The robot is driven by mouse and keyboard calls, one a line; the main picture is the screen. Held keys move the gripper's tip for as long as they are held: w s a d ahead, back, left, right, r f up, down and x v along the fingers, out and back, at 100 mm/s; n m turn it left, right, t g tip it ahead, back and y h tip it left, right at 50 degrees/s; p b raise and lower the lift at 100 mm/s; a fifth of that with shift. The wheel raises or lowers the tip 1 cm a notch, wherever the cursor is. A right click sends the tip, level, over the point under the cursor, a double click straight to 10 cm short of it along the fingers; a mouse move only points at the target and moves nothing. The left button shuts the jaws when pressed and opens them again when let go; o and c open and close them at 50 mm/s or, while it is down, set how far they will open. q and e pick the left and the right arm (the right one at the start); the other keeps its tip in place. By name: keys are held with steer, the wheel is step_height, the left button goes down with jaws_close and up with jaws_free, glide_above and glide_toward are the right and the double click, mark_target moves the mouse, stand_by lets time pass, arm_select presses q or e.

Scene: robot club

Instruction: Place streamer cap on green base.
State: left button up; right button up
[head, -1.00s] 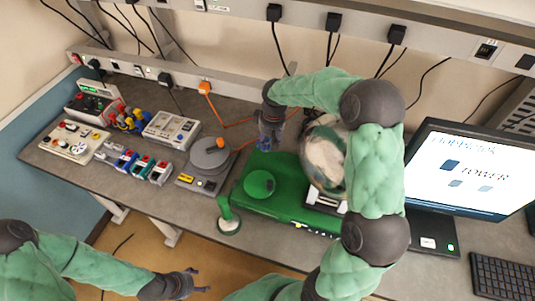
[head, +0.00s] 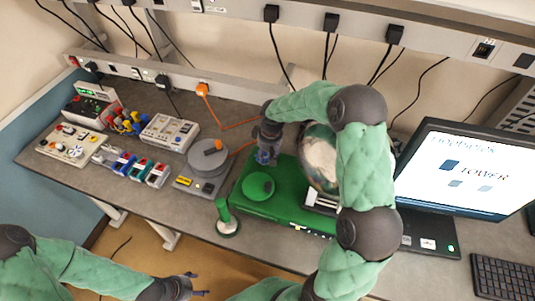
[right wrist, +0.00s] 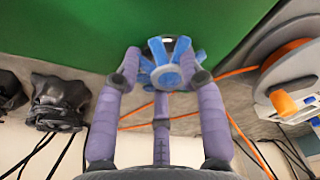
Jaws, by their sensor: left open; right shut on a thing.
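The streamer cap (right wrist: 165,65), blue with splayed petal-like strips around a pale centre, is held between the purple fingers of my right gripper (right wrist: 165,70). In the head view my right gripper (head: 266,150) reaches down at the back left edge of the green base (head: 288,206), and a bit of the blue cap shows at its tips. The flat green base also fills the top of the right wrist view (right wrist: 60,28). The gap between cap and base is hard to judge. My left gripper (head: 190,285) is open and empty, low in front of the table.
A round green disc (head: 258,186) is on the base. A green post (head: 223,212) stands at its front left, and a grey reel with an orange knob (head: 208,157) to its left. A large globe-like object (head: 320,165) sits behind my right arm.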

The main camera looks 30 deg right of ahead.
steer(key=o, duration=1.1)
steer(key=shift+o, duration=0.2)
step_height(320, 180, up, 12)
steer(key=s+p, duration=0.1)
steer(key=shift+s+d, duration=0.15)
